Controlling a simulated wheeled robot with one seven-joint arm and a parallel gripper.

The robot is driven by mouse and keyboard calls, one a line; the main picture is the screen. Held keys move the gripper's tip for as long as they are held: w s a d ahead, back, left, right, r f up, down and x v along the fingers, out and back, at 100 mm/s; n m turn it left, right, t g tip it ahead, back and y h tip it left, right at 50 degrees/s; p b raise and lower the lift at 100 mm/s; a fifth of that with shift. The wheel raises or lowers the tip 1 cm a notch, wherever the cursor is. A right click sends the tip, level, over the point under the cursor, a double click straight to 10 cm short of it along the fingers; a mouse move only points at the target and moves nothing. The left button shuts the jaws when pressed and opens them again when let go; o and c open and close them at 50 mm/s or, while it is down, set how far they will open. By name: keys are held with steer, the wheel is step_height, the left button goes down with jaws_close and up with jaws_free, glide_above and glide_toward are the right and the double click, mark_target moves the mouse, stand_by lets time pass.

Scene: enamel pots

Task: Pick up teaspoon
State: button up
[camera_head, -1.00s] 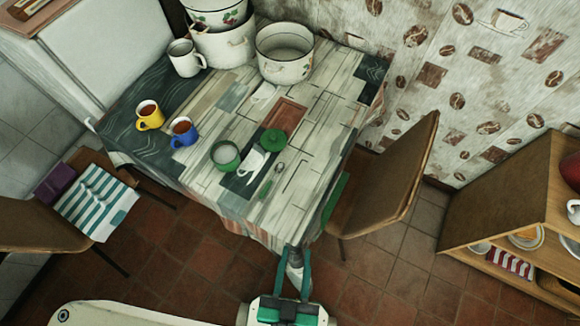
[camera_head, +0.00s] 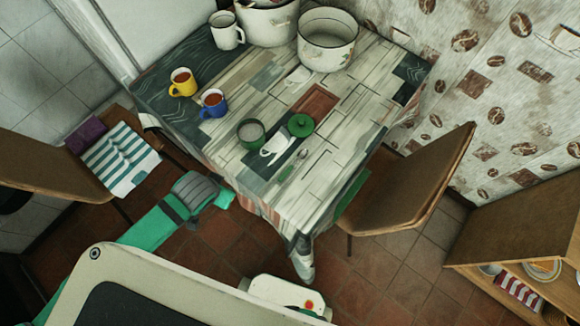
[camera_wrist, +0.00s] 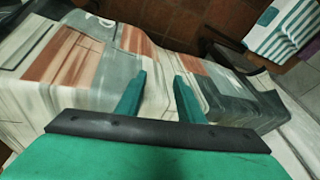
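A small metal teaspoon (camera_head: 302,154) lies on the patterned tabletop in the head view, beside the green lid (camera_head: 301,125). A thin green-handled piece (camera_head: 284,173) lies just in front of it. My gripper (camera_wrist: 159,88) is open in the wrist view, with two green fingers apart and nothing between them. The cloth-covered table edge is behind the fingers in that view. In the head view my arm reaches up from the lower left, and its end is at the table's left front side, away from the teaspoon. I cannot make out the teaspoon in the wrist view.
A shelf (camera_head: 520,250) stands at right.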

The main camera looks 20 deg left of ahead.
steer(key=shift+g+y, duration=0.4)
steer(key=shift+g, duration=0.5)
steer(key=w+r, duration=0.6)
steer(key=w, duration=0.1)
steer(key=shift+a+r, duration=0.15)
steer(key=w+d+r+g, duration=0.2)
steer(key=w+d+r, duration=0.15)
steer(key=r, duration=0.35)
steer(key=m+h, duration=0.3)
glide_above(290, 167)
steer(key=f, duration=0.5)
steer(key=shift+s+d, duration=0.1)
steer(key=shift+s, duration=0.25)
steer(key=shift+w+f, duration=0.15)
steer(key=shift+f, duration=1.5)
steer(key=shift+w+f, duration=0.15)
steer(key=shift+f, duration=1.45)
steer(key=shift+c, duration=0.6)
jaws_close()
